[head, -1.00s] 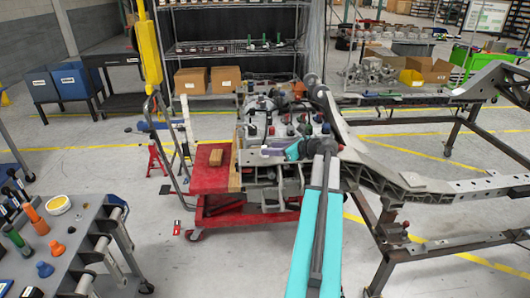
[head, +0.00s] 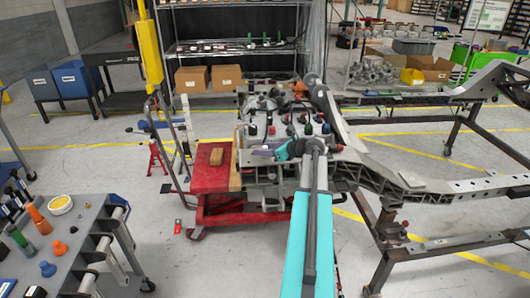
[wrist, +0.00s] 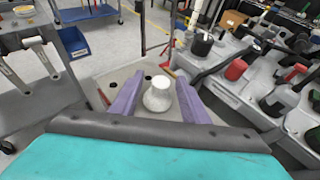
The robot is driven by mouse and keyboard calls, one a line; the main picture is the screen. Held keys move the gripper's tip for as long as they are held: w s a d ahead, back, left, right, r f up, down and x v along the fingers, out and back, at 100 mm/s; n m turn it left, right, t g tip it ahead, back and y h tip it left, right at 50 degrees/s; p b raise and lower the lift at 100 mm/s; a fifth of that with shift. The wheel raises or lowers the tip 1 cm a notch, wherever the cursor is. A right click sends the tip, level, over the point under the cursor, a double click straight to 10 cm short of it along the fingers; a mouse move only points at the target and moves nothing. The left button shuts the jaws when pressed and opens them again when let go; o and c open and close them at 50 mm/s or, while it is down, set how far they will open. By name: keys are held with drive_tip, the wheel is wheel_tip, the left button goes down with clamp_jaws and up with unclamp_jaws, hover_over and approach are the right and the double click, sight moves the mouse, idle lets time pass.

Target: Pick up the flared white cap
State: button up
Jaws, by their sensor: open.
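The flared white cap (wrist: 158,97) shows in the wrist view, with a narrower top and a wider rounded lower part. It appears upright on a grey surface. My gripper (wrist: 160,78) is open, with one purple finger on each side of the cap. Narrow gaps seem to show between the cap and the fingers, so it is not gripped. In the head view, my gripper (head: 263,152) is low over the engine fixture (head: 262,172), and I cannot make out the cap there.
Right of the gripper in the wrist view are a red cap (wrist: 236,69), a dark bottle (wrist: 279,100) and a black-and-white container (wrist: 202,44). A red cart (head: 212,178) carries the fixture. The chassis frame (head: 400,185) extends right. A cluttered bench (head: 75,235) stands left.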

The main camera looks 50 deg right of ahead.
sight(265, 147)
idle(0.4)
clamp_jaws()
drive_tip(key=shift+r, duration=0.1)
drive_tip(key=shift+r+b, duration=0.4)
drive_tip(key=shift+r, duration=1)
drive_tip(key=shift+s+a+r, duration=0.1)
drive_tip(key=shift+s+r, duration=0.15)
drive_tip(key=shift+r, duration=0.05)
drive_tip(key=s+a+b, duration=0.1)
drive_tip(key=s+a, duration=0.1)
drive_tip(key=s, duration=0.5)
drive_tip(key=s+a+r+b, duration=0.1)
drive_tip(key=s+a, duration=0.2)
drive_tip(key=s, duration=0.4)
drive_tip(key=shift+s+r, duration=0.2)
drive_tip(key=shift+s, duration=0.2)
